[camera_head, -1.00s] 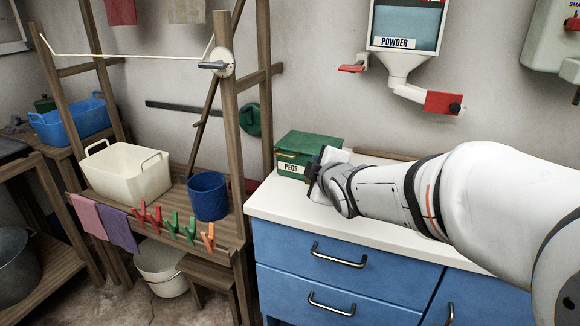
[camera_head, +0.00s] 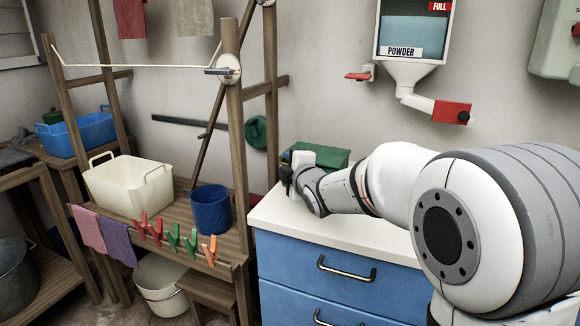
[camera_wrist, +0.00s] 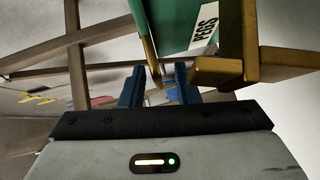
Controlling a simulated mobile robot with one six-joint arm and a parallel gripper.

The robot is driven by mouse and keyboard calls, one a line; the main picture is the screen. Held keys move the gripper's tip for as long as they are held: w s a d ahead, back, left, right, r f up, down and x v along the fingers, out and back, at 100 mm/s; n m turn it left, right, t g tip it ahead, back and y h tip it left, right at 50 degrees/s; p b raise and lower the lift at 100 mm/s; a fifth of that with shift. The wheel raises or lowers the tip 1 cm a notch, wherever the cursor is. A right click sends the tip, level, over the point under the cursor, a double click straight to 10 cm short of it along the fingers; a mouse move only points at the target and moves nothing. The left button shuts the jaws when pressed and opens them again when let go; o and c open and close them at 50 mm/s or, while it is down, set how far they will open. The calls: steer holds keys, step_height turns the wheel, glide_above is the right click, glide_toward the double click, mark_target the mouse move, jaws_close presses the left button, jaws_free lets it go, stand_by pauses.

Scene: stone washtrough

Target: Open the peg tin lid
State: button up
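The green peg tin (camera_head: 334,158) sits on the white worktop, mostly hidden behind my wrist and forearm. The part of its top that shows looks flat; I cannot tell how its lid stands. My gripper (camera_head: 287,180) is at the tin's front left in the head view. In the wrist view, the tin's green face (camera_wrist: 172,22) with its PEGS label is above my gripper (camera_wrist: 158,88). Its two blue fingers stand apart with nothing clearly held between them. A thin brass-coloured strip (camera_wrist: 148,62) lies along the tin's edge, and a thicker brass-coloured bar (camera_wrist: 245,68) is to the right.
The white worktop (camera_head: 300,228) is clear in front of the tin, above blue drawers (camera_head: 335,285). A wooden rack post (camera_head: 238,150) stands left of my gripper. A blue bucket (camera_head: 210,210), cream basin (camera_head: 130,188) and several clothes pegs (camera_head: 165,233) are farther left. A powder dispenser (camera_head: 410,60) hangs above.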

steer(key=shift+c, duration=0.4)
jaws_close()
steer(key=shift+f, duration=0.1)
